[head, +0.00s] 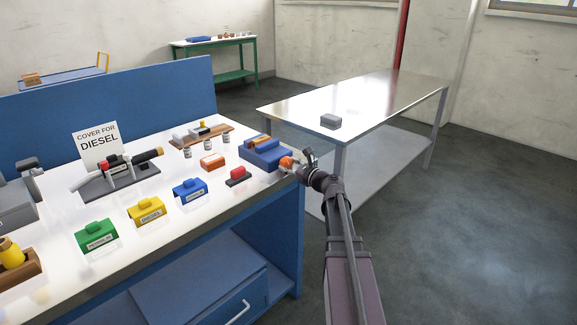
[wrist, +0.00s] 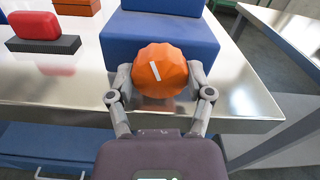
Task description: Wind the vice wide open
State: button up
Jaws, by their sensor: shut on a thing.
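The vice (head: 264,152) is a blue block-shaped body at the right end of the workbench, with a brown piece showing on its top. In the wrist view its blue body (wrist: 150,42) stands just beyond an orange faceted knob (wrist: 160,72) with a white line on its face. The white line tilts, its top to the left. My gripper (wrist: 160,80) has one finger on each side of the knob and is shut on it. In the head view my gripper (head: 300,165) reaches the knob at the bench's right edge. The gap between the jaws is not clearly visible.
A red block on a dark base (head: 238,176) and an orange block (head: 213,161) stand left of the vice. Blue, yellow and green covers (head: 97,236) line the bench front. A metal table (head: 375,105) with a grey block (head: 330,121) stands to the right, with floor between.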

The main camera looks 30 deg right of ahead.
jog(key=shift+w+n, duration=0.1)
jog(key=shift+n, duration=1.7)
jog(key=o, duration=1.1)
jog(key=shift+o, duration=0.2)
jog(key=v, duration=1.2)
